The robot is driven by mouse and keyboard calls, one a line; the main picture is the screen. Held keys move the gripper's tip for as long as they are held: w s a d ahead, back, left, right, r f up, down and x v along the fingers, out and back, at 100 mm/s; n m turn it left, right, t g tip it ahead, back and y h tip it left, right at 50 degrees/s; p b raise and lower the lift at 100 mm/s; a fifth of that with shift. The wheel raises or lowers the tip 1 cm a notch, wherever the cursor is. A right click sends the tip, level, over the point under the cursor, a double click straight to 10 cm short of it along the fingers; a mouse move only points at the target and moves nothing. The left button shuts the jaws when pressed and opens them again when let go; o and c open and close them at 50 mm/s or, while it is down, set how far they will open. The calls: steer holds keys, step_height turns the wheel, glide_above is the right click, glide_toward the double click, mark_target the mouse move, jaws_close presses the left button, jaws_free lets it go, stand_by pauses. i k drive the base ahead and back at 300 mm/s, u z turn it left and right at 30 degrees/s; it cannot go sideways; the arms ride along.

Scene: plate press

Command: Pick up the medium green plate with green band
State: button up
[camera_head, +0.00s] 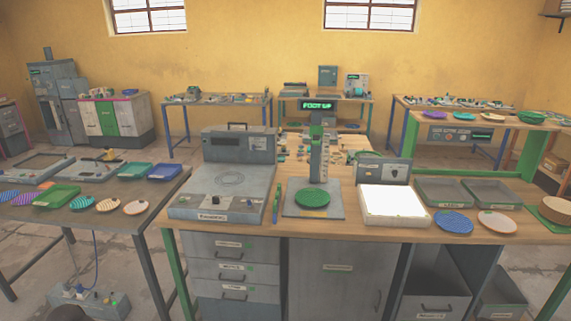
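A round green plate (311,197) lies flat on the grey base of a press-like stand (319,165) on the wooden bench. Its band is too small to make out. Another green round item (531,117) sits on the far table at the right; I cannot tell whether it is one plate or a stack. My gripper is not in view.
A grey machine (225,190) stands left of the plate, and a bright white panel (394,204) stands right. A blue plate (453,222), a pale plate (497,222) and grey trays (443,191) lie farther right. The left table (90,228) holds several plates and coloured trays.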

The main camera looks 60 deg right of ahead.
mark_target(310, 197)
steer(key=z, duration=0.35)
steer(key=i, duration=0.6)
steer(key=z, duration=1)
steer(key=i, duration=0.75)
steer(key=z, duration=0.45)
